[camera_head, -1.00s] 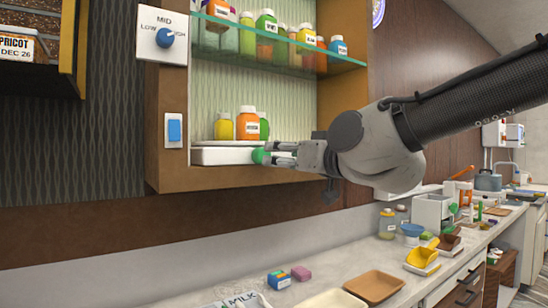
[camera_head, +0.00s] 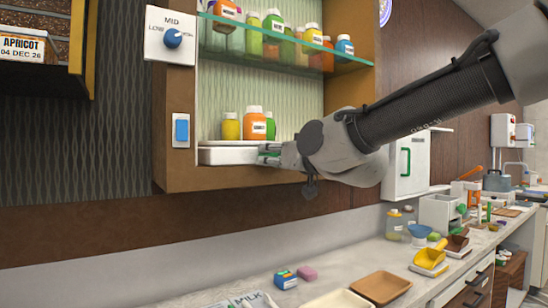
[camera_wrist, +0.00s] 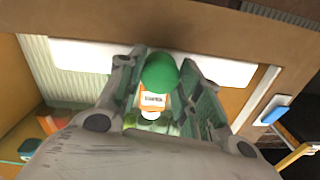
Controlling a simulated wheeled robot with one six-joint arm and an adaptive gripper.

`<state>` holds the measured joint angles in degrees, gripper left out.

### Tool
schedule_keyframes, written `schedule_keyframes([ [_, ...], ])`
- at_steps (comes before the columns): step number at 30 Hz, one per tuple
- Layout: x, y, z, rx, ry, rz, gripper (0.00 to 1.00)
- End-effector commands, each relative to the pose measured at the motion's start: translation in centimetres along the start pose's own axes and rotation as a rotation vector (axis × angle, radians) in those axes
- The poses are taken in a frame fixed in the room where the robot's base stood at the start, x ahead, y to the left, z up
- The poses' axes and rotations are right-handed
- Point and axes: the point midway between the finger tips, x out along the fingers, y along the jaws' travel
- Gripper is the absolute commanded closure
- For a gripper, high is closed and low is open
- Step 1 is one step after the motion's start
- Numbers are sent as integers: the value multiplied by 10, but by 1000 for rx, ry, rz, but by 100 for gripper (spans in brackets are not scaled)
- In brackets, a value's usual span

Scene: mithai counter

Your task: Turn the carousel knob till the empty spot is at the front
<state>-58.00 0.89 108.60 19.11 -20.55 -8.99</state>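The round green knob (camera_wrist: 160,72) sits in front of a white tray-like base (camera_head: 225,155) on the lower cabinet shelf. My gripper (camera_head: 268,154) reaches in from the right. In the wrist view my gripper (camera_wrist: 161,72) has one finger on each side of the knob, spread apart. I cannot tell whether the fingers touch it. Several jars stand behind: a yellow jar (camera_head: 230,128), an orange jar (camera_head: 255,125) with a white label, and a green jar (camera_head: 270,126). My gripper mostly hides the knob in the head view. I cannot make out an empty spot.
A glass shelf (camera_head: 280,45) with several jars is above my gripper. The wooden cabinet frame encloses the space. A blue dial (camera_head: 173,38) and blue switch (camera_head: 181,130) are at left. The counter below holds a brown tray (camera_head: 380,287) and a yellow scoop (camera_head: 430,257).

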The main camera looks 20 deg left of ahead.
Motion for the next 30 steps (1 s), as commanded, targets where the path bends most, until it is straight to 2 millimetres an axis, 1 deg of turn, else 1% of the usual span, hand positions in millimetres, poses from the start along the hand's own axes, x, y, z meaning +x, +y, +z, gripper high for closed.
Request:
schedule_keyframes([
  [8,0,0,0,11,0,0,89],
  [14,0,0,0,77,2,0,89],
  [20,0,0,1,215,6,-1,89],
  [30,0,0,1,534,16,-2,89],
])
